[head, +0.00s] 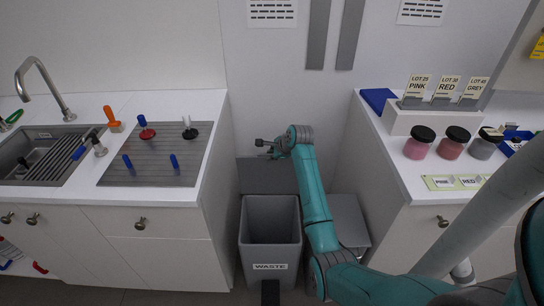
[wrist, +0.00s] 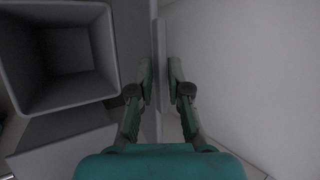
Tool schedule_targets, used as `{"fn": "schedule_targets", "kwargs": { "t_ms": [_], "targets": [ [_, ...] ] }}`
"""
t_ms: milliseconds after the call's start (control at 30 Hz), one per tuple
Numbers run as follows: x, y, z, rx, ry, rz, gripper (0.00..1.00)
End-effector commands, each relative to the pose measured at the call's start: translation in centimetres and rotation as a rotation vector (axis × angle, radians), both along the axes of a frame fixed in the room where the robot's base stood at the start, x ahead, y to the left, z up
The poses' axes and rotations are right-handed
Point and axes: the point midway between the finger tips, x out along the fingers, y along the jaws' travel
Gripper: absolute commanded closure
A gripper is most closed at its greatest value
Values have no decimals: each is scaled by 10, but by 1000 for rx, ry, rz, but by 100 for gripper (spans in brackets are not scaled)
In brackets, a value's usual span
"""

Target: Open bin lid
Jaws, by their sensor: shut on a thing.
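The grey waste bin (head: 270,255) stands on the floor between the two counters, with a WASTE label on its front. Its mouth is open, and the empty-looking inside shows in the wrist view (wrist: 70,55). The grey lid (head: 265,180) stands raised at the back of the bin. My gripper (head: 268,147) is at the lid's upper edge. In the wrist view my gripper's fingers (wrist: 161,80) are on both sides of the lid's thin edge (wrist: 159,50), shut on it. Parts of the lid's edge are hidden by the fingers.
A grey box-like thing (head: 350,222) stands right of the bin, partly behind my arm. A left counter holds a sink (head: 42,160) and a ribbed drying board (head: 158,160). A right counter holds several jars (head: 450,142). A black pedal-like part (head: 270,292) is at the bin's front.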

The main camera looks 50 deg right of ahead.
Motion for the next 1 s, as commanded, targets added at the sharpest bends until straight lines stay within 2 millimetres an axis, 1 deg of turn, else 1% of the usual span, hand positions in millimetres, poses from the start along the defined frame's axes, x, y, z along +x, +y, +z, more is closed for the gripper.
{"fn": "schedule_targets", "kwargs": {
  "t_ms": [233, 267, 300, 333, 600, 733, 867, 1000],
  "targets": [
    [2, 1, 3, -3, -6, 4, 100],
    [2, 1, 3, -3, -6, 4, 78],
    [2, 1, 3, -3, -6, 4, 68],
    [2, 1, 3, -3, -6, 4, 65],
    [1, 0, 2, -2, -3, 2, 65],
    [-3, 1, 6, -2, -3, 0, 65],
    [-14, 3, 20, -4, -5, 0, 65],
    [-31, 8, 42, -6, -5, 1, 65]
  ]
}}
